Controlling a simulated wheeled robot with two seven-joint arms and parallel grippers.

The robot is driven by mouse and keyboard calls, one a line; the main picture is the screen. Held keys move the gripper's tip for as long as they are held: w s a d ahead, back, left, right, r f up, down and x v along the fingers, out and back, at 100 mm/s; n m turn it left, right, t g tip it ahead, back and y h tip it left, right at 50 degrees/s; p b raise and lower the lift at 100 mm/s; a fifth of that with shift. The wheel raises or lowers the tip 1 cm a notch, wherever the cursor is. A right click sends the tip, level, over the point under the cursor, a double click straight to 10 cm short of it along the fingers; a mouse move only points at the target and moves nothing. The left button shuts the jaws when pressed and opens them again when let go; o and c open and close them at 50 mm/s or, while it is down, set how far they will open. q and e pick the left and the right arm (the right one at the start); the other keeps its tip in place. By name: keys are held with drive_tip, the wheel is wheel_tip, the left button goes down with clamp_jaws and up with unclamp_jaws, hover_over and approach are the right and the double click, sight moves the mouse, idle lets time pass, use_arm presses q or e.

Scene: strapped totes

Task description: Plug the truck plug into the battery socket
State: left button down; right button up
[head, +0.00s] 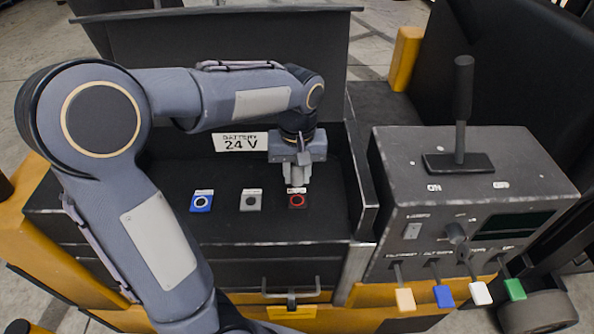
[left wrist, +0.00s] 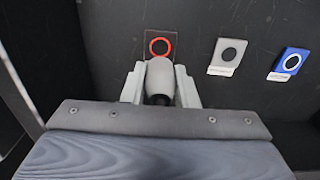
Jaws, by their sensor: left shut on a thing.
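My left gripper (head: 296,180) points down inside the black battery compartment, just behind the red-ringed socket (head: 297,201). In the left wrist view my left gripper (left wrist: 160,92) is shut on a grey, rounded plug (left wrist: 160,76) with a dark end towards the palm. The plug's front end lies close to the red-ringed socket (left wrist: 159,47); I cannot tell whether they touch. The socket's dark centre shows. A grey socket (head: 250,201) and a blue socket (head: 201,201) stand in a row to its left in the head view. My right gripper is not in view.
The compartment's right wall (head: 362,185) stands close to the gripper. A grey control box (head: 470,195) with a black lever (head: 462,100) and coloured switches is at the right.

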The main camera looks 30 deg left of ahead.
sight(297, 201)
use_arm(q)
drive_tip(key=shift+f+b, duration=2.15)
drive_tip(key=shift+f, duration=0.5)
drive_tip(key=shift+p, duration=0.4)
drive_tip(key=shift+f+b, duration=0.45)
drive_tip(key=shift+f, duration=0.1)
drive_tip(key=c, duration=1.1)
unclamp_jaws()
drive_tip(key=shift+o, duration=0.2)
wheel_tip(297, 201, up, 8)
drive_tip(key=shift+f, duration=0.1)
